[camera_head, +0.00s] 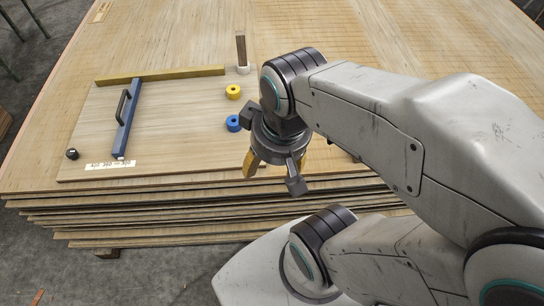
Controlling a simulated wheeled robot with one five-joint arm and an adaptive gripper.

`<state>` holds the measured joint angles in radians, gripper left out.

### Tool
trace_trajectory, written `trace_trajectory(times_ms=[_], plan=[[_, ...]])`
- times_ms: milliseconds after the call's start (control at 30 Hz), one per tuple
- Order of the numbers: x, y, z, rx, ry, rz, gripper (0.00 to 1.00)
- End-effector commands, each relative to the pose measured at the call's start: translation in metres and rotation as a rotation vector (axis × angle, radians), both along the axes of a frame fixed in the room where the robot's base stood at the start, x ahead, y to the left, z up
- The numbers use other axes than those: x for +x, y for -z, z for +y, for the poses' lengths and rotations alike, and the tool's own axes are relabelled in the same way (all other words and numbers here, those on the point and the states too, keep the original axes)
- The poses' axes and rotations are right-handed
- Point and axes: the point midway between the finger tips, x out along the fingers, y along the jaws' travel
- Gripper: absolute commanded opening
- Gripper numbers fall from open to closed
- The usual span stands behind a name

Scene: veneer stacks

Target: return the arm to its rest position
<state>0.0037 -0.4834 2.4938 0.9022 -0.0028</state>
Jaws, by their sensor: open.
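My gripper (270,172) hangs at the end of my arm near the front edge of the veneer stack (150,213), at the picture's middle. Its fingers point down and are spread open, and I see nothing between them. The finger tips have yellow parts. My white arm reaches in from the right and hides the right part of the stack. Its exact height above the stack is hard to tell from this one view.
Grey floor (150,280) lies in front.

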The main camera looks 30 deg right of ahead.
Motion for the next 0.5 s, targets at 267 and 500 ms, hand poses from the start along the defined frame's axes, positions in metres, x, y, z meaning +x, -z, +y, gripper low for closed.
trace_trajectory(times_ms=[267, 500], plan=[[-0.001, 0.001, 0.0, -0.002, -0.013, -0.001, 0.66], [-0.001, -0.01, 0.0, -0.003, -0.011, -0.005, 0.66]])
